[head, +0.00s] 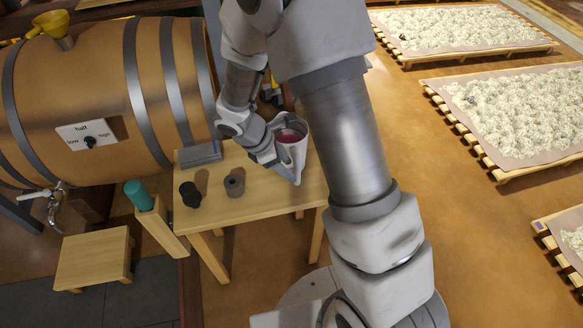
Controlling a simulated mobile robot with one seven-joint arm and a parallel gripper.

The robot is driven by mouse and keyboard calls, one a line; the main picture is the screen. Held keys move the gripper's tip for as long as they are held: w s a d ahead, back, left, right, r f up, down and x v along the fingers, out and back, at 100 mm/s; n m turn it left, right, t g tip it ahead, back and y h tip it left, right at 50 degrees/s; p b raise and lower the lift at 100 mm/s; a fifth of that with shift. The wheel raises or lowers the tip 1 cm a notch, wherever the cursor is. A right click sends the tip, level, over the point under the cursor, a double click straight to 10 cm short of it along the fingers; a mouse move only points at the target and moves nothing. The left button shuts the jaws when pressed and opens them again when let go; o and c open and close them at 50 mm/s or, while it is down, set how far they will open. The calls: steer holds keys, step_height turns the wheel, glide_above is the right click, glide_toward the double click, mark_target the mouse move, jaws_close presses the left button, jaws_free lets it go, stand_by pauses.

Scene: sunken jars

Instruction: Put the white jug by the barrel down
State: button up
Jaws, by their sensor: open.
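The white jug (299,157) with dark pink contents is at the right part of the small wooden table (240,207), to the right of the barrel (95,95). It looks upright. My gripper (277,152) is at the jug's left side and is open. My arm hides part of the jug's surroundings, and the fingertips are hard to make out. I cannot tell whether the jug's base rests on the table or whether the fingers touch the jug.
A black piece (190,194), a grey ring-shaped piece (234,185) and a grey block (200,154) are on the table's left part. A teal cylinder (138,195) tops a wooden post. A stool (93,259) stands below the barrel's tap (52,205). Racks (520,115) stand right.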

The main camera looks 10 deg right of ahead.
steer(key=p+v, duration=0.2)
steer(key=v, duration=0.7)
steer(key=s+d+r+m+t+y, duration=0.2)
steer(key=s+d+r+m, duration=0.1)
steer(key=s+r+m, duration=0.5)
steer(key=s+d+r+m+t+y, duration=0.3)
steer(key=s+r+m, duration=0.5)
steer(key=r, duration=0.6)
steer(key=shift+s+d+m, duration=0.4)
steer(key=shift+d+m, duration=0.15)
steer(key=shift+m, duration=0.25)
step_height(320, 180, up, 16)
steer(key=p, duration=1.5)
steer(key=shift+f+p, duration=0.2)
steer(key=shift+p, duration=0.2)
steer(key=shift+o, duration=0.2)
